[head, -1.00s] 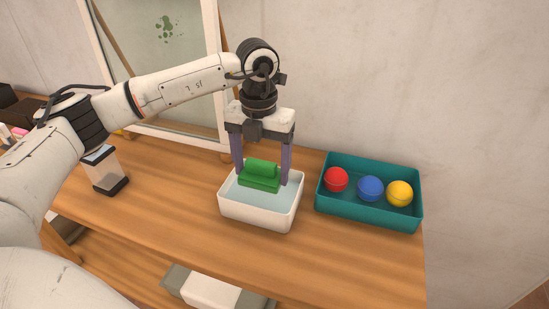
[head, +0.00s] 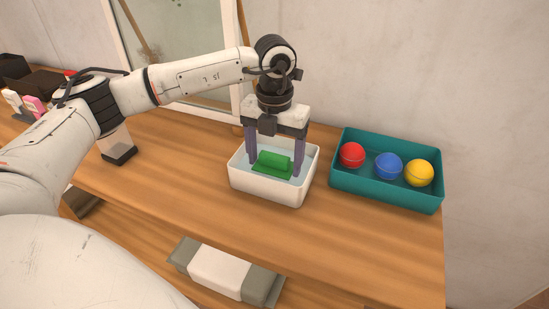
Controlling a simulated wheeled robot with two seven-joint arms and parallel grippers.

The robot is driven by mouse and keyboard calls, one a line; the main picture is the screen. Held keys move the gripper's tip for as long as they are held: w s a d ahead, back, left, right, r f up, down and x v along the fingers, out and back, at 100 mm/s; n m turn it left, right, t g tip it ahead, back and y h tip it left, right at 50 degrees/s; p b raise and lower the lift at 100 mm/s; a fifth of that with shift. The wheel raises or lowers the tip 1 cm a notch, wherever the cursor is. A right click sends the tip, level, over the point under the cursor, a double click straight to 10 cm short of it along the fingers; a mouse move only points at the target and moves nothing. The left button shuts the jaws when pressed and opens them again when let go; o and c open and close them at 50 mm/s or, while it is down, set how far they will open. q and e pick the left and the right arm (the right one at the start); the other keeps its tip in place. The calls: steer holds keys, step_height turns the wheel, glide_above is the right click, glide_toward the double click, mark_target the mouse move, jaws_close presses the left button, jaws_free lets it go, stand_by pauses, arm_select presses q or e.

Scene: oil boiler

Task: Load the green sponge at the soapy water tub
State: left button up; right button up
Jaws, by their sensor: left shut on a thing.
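The green sponge (head: 273,164) is inside the white tub (head: 265,188), down at the pale blue water (head: 297,156). My left gripper (head: 275,168) points straight down into the tub, shut on the sponge, with one purple finger at each side of it. The fingertips are partly hidden by the tub's front wall and the sponge. The tub stands on the wooden table, near its middle. My right gripper is not in view.
A teal tray (head: 385,190) with a red, a blue and a yellow ball stands right of the tub. A framed glass panel (head: 190,50) leans behind. The table front is clear.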

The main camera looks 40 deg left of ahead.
mark_target(275, 155)
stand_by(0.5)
arm_select(q)
steer(key=shift+f+b, duration=0.35)
steer(key=shift+f, duration=0.25)
stand_by(1.2)
steer(key=shift+r+p, duration=2.5)
steer(key=shift+r, duration=1.1)
